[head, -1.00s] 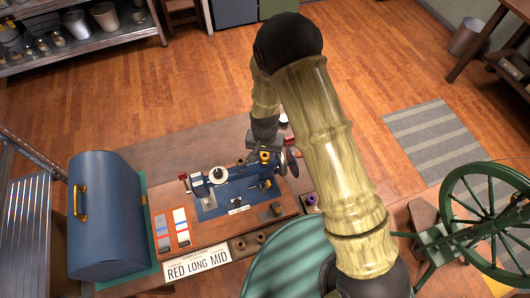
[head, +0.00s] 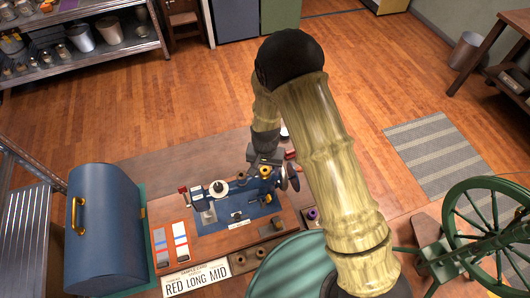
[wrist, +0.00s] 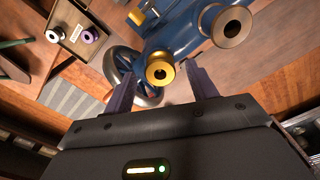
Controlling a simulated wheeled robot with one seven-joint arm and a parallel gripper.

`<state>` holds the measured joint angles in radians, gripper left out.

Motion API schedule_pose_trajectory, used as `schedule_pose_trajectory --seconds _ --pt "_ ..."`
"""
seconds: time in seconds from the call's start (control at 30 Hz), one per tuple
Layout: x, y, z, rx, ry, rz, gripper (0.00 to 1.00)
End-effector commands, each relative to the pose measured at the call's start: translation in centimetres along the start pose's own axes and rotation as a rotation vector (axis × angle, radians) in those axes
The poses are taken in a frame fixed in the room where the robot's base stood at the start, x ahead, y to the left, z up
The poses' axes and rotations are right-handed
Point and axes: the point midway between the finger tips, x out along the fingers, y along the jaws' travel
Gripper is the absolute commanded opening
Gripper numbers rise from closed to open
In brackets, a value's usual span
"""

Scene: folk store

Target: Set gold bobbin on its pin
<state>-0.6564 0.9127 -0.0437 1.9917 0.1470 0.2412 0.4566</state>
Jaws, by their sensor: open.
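The gold bobbin (wrist: 160,70) shows end-on with a dark centre in the wrist view. It sits at the handwheel end of the blue sewing machine (head: 240,197), where it is a small yellow spot (head: 265,172) in the head view. My gripper (wrist: 162,88) is open, with one dark finger to each side of the bobbin and a gap on both sides. The pin under the bobbin is hidden, so I cannot tell how fully it is seated. In the head view my gripper (head: 264,160) is just above the bobbin, its fingers mostly hidden.
A small tray (wrist: 78,32) holds purple and white bobbins.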

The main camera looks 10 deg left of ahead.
Motion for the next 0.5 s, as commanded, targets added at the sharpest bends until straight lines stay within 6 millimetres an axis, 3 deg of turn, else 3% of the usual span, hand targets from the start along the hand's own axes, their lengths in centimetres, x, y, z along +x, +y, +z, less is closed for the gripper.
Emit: schedule_pose_trajectory --seconds 0.5 --pt "-6.8 -0.1 -0.1 0.000 0.005 -0.003 0.57"
